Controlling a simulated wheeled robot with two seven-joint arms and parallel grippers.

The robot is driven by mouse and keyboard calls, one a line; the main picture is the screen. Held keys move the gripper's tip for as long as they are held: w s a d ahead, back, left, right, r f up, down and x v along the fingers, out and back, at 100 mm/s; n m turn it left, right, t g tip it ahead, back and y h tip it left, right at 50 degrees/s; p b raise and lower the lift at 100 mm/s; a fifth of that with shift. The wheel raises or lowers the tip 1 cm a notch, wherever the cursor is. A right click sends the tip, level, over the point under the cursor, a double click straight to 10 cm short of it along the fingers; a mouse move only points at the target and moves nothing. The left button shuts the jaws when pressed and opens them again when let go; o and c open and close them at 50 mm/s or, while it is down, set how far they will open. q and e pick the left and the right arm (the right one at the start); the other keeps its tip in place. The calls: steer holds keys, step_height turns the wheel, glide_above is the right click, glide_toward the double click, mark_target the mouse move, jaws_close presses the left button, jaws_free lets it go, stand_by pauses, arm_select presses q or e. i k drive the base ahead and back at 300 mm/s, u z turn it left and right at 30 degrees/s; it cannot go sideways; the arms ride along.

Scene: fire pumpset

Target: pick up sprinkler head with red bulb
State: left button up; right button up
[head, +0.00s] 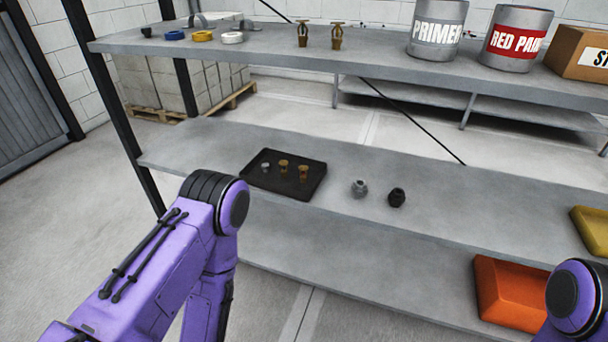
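Two brass sprinkler heads stand upright side by side on the upper shelf, a left one (302,35) and a right one (337,36). The left one seems to have a reddish bulb, but both are too small for me to be sure of the bulb colours. Small brass and silver pieces (283,164) also lie in a black tray (296,186) on the middle shelf. My purple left arm comes in at lower left and part of my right arm shows at lower right. Neither gripper is in view.
The upper shelf (380,64) holds tape rolls (203,37) at left, and PRIMER (438,30) and red paint (516,42) cans and a cardboard box (577,52) at right. Two small fittings (359,188) stand beside the tray. An orange bin (508,292) is lower right.

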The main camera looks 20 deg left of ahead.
mark_target(303, 177)
steer(key=z, duration=0.45)
steer(key=k, duration=0.55)
steer(key=z, duration=0.75)
steer(key=i, duration=0.55)
steer(key=u, duration=0.85)
steer(key=i, duration=0.75)
steer(key=u, duration=0.85)
